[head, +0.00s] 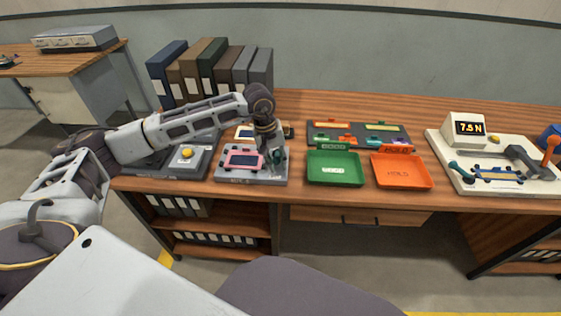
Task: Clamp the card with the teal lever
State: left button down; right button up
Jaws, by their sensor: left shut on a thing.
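A pink-framed card (243,158) lies flat on a light grey fixture block (251,178). My left gripper (275,155) points down over the right side of this block, just right of the card. My right gripper is not in view.
A green tray (335,182) and an orange tray (402,184) stand to the right. A dark rack (358,128) lies behind them. A white test unit (530,180) with levers and a 7.5 N display is at far right. Binders (208,80) stand at the back left.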

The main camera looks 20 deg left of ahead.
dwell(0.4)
pick_arm(q)
jog(key=c, duration=1.2)
grip_release()
jog(key=shift+s+a+r, duration=0.2)
jog(key=shift+a+r, duration=0.15)
jog(key=shift+r, duration=1.6)
jog(key=shift+s+a+r, duration=0.25)
jog(key=shift+a+r, duration=0.05)
jog(key=shift+r, duration=1.65)
jog(key=shift+s+a+r, duration=0.2)
jog(key=shift+a+r, duration=0.15)
jog(key=shift+r, duration=1.6)
